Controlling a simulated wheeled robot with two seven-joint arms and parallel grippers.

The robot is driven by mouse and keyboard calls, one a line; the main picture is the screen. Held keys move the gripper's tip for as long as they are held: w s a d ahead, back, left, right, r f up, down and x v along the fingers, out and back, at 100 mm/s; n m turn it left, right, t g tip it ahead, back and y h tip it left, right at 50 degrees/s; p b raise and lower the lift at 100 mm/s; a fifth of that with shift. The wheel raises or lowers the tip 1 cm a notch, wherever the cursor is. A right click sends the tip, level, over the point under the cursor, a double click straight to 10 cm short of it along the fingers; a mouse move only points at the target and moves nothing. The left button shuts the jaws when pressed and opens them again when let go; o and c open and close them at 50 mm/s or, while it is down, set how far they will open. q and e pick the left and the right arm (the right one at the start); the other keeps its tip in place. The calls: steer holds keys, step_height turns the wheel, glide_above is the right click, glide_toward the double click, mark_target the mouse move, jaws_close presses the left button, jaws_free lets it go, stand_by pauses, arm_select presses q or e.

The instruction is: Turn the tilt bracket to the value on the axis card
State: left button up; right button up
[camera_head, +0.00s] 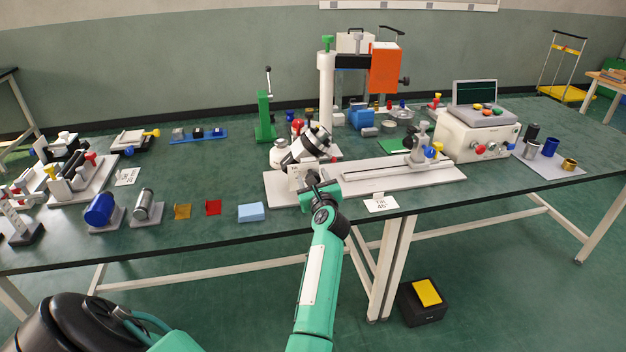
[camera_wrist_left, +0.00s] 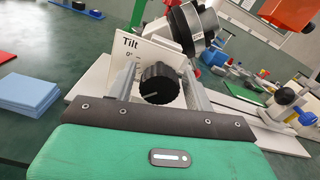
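My left gripper (camera_head: 318,187) is at the front of the bracket. Its two fingers (camera_wrist_left: 160,88) stand apart on either side of the knob, with small gaps showing. The axis card (camera_head: 381,203) lies at the bench edge to the right and appears to read 45°. My right gripper is out of view.
A long white rail (camera_head: 405,174) lies right of the bracket. A blue block (camera_head: 251,212) sits to its left, beside red and yellow pieces. A white column (camera_head: 326,90) with an orange box (camera_head: 384,68) rises behind. A white control box (camera_head: 477,133) stands at right.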

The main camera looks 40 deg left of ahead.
arm_select(q)
steer(key=shift+o, duration=0.2)
steer(key=shift+r, duration=0.1)
steer(key=shift+r, duration=0.25)
step_height(320, 180, up, 9)
steer(key=shift+f+p, duration=0.15)
steer(key=shift+p, duration=0.95)
step_height(320, 180, up, 11)
steer(key=shift+f, duration=0.2)
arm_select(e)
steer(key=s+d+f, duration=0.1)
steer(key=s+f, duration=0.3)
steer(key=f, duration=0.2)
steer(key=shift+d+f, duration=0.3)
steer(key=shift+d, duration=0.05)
